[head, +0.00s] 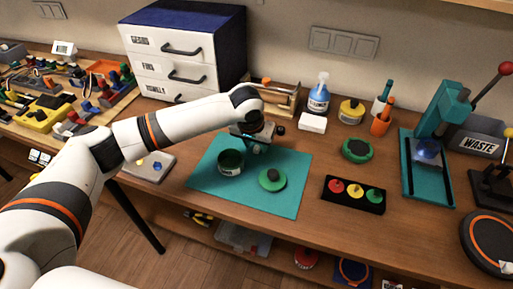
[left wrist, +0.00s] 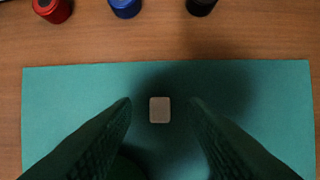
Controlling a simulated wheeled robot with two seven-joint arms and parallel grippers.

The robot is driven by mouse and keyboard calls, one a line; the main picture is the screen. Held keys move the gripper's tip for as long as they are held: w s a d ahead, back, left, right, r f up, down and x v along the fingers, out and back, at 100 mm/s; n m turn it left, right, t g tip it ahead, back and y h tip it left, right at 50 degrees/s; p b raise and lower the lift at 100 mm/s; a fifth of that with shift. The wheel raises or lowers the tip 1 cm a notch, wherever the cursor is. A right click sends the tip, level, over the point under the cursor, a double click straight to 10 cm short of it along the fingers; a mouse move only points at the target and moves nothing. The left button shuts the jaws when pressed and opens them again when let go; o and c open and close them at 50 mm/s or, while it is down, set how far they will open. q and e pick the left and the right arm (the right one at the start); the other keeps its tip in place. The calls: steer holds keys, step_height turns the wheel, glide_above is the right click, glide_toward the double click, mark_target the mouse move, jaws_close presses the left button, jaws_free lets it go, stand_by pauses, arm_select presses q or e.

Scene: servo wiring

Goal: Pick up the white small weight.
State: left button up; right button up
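A small pale, whitish block, which looks like the white small weight (left wrist: 160,110), lies on the teal mat (left wrist: 60,100) in the left wrist view. My left gripper (left wrist: 160,106) is open above the mat, with one dark finger on each side of the block and a visible gap on both sides. In the head view, my left gripper (head: 252,142) is over the far part of the mat (head: 215,196). The block cannot be made out there, behind or under the gripper. My right gripper does not show.
A dark green can (head: 231,163) and a green round piece (head: 272,180) stand on the mat near the gripper. Red (left wrist: 52,8), blue (left wrist: 125,6) and black (left wrist: 201,5) round pieces stand just beyond its far edge. A drawer cabinet (head: 175,65) stands behind.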

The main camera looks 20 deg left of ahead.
arm_select(q)
steer(key=shift+w+f, duration=0.15)
steer(key=shift+f, duration=0.3)
steer(key=shift+c, duration=0.3)
jaws_close()
steer(key=shift+r, duration=0.1)
